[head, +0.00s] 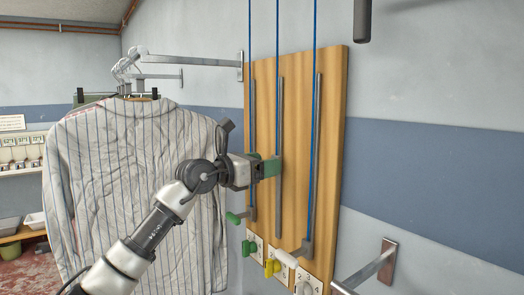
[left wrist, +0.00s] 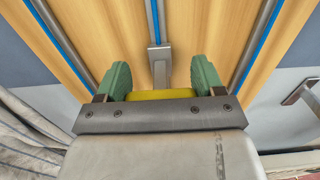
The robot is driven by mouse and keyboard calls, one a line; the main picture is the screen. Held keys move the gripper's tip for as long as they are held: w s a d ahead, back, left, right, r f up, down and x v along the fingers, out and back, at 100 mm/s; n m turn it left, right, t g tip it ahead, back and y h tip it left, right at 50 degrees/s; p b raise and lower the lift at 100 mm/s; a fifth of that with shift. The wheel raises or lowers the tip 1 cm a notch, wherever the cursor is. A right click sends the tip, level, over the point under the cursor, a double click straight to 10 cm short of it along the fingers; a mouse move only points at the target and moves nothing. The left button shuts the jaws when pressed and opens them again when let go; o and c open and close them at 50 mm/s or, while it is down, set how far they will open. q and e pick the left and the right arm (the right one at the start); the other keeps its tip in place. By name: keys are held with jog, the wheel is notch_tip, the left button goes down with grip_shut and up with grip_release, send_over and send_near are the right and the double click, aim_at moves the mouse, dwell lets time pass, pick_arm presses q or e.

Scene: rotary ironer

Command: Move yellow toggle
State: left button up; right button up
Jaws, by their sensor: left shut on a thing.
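My left gripper (head: 276,167) is at the middle rail of a wooden board, its green fingers hiding part of the rail in the head view. In the left wrist view, the gripper (left wrist: 158,88) is shut on a yellow handle (left wrist: 160,95) that sits between its fingers. A grey metal slider (left wrist: 160,55) on the middle rail stands just beyond the handle. The handle is hidden in the head view. Lower on the board, a small yellow toggle (head: 271,267) sits on a white numbered plate, apart from the gripper. My right gripper is not in view.
The wooden board (head: 335,110) has three rails with blue cords. A green handle (head: 236,218) is low on the left rail; a white handle (head: 285,259) is low on the right. A striped shirt (head: 140,175) hangs at left. A metal bracket (head: 385,262) juts out at lower right.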

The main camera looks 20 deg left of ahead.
pick_arm(q)
notch_tip(320, 180, down, 18)
jog(key=b, duration=0.8)
jog(key=shift+r, duration=0.25)
jog(key=shift+d+f, duration=0.1)
jog(key=shift+f, duration=0.25)
jog(key=o, duration=1.2)
jog(key=shift+o, duration=0.4)
jog(key=shift+r, duration=0.15)
jog(key=b+v, duration=0.2)
jog(key=v, duration=0.9)
jog(key=shift+b, duration=0.35)
